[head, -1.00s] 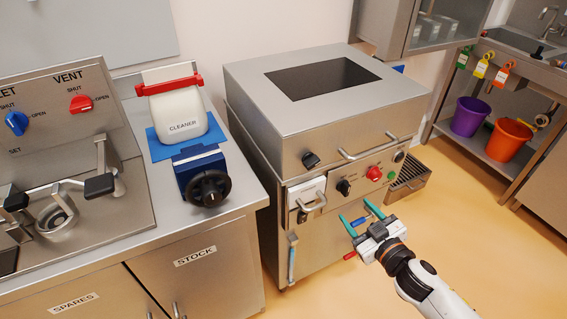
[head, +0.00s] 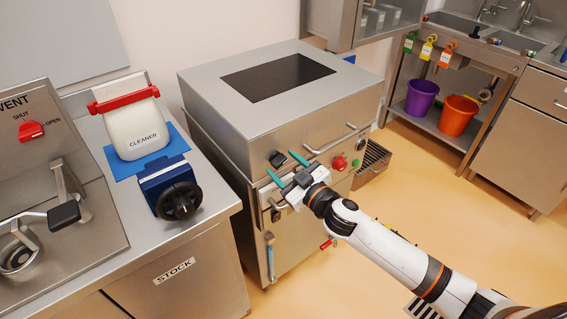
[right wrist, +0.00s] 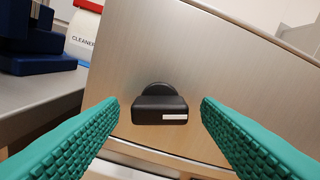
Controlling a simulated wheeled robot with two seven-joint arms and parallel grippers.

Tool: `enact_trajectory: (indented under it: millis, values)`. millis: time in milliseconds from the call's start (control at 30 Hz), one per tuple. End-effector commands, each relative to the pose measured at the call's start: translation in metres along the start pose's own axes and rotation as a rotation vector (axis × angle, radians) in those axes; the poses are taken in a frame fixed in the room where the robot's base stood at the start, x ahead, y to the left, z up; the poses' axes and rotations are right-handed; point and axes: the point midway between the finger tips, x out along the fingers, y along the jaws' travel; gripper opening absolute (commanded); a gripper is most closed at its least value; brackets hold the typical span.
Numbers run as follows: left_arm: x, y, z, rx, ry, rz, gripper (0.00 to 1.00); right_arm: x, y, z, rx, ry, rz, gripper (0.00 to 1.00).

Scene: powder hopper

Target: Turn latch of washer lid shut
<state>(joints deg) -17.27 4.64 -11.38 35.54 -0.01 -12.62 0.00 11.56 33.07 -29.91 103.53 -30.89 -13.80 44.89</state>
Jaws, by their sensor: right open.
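The washer (head: 222,150) is a steel cabinet with a steel lid (head: 205,85) on top that looks down. The black latch (head: 278,159) sits on the lid's front face, left of the bar handle. In the right wrist view, the latch (right wrist: 160,108) is a round base with a blocky grip lying across the picture, a white mark near its right end. My right gripper (head: 287,168) is open in front of it. In the right wrist view its teal fingers (right wrist: 160,104) stand on either side of the latch, with gaps showing. My left gripper is out of view.
Below the lid, my gripper partly covers the control panel, with a red button (head: 339,163) and a green one (head: 355,163).

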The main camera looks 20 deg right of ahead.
Motion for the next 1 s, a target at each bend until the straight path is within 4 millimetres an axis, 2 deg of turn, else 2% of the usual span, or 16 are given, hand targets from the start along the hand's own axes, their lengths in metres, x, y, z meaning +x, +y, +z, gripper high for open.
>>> enact_trajectory:
  millis: [100,367,400,467,667,1000]
  values:
    - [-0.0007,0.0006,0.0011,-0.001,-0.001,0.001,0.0,0.0067,-0.0002,0.0004,0.0,0.0,0.0,0.58]
    - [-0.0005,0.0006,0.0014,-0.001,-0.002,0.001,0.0,0.0079,0.0001,-0.0001,0.0,0.0,0.0,0.58]
    - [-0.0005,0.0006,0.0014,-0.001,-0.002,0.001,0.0,0.0079,0.0001,-0.0001,0.0,0.0,0.0,0.57]
    - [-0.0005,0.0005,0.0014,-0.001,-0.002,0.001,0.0,0.0078,0.0001,-0.0001,0.0,0.0,0.0,0.47]
    - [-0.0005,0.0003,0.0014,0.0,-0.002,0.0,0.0,0.0077,0.0001,-0.0002,0.0,0.001,0.0,0.14]
    - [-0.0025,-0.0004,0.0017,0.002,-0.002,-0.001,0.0,0.0077,0.0,0.0002,-0.05,0.001,0.0,0.14]
